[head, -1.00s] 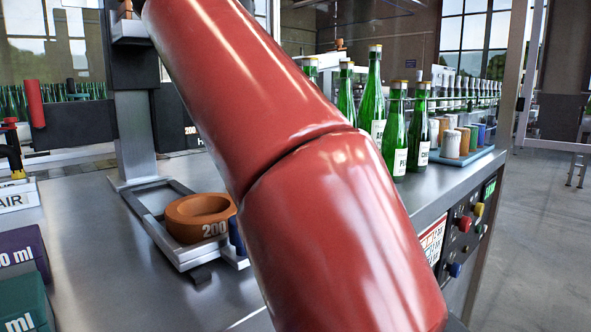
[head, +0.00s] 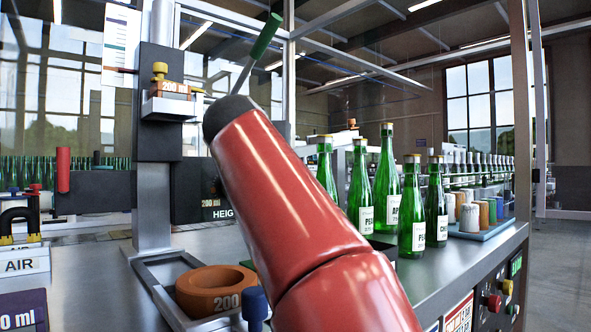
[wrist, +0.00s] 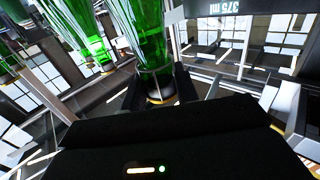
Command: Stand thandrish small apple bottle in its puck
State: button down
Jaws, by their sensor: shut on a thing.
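In the wrist view my gripper (wrist: 160,98) is shut on a green glass bottle (wrist: 150,45), near a gold band at its end. No label can be read on it. In the head view my red arm hides my gripper and the held bottle. An orange-brown round puck (head: 214,291) marked 200 sits in a metal frame on the steel bench, left of my arm. Its round opening looks empty. Several green bottles stand to the right of my arm, one labelled AP (head: 386,190) and one labelled CHE (head: 437,200).
A green-handled lever (head: 262,38) shows above my arm. A blue knob (head: 254,305) stands at the frame's right. Coloured capsule stacks (head: 470,218) lie on a blue tray at right. A 375 ml sign (wrist: 216,5) shows upside down.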

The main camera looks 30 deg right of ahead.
jog(key=w+d+f+p, duration=0.1)
jog(key=w+d+f, duration=0.2)
jog(key=w+d, duration=0.4)
jog(key=shift+d+f, duration=0.2)
jog(key=shift+d, duration=1.35)
jog(key=shift+f, duration=0.2)
jog(key=c, duration=1.1)
grip_release()
jog(key=shift+w, duration=0.1)
jog(key=shift+o, duration=0.2)
jog(key=shift+r, duration=0.1)
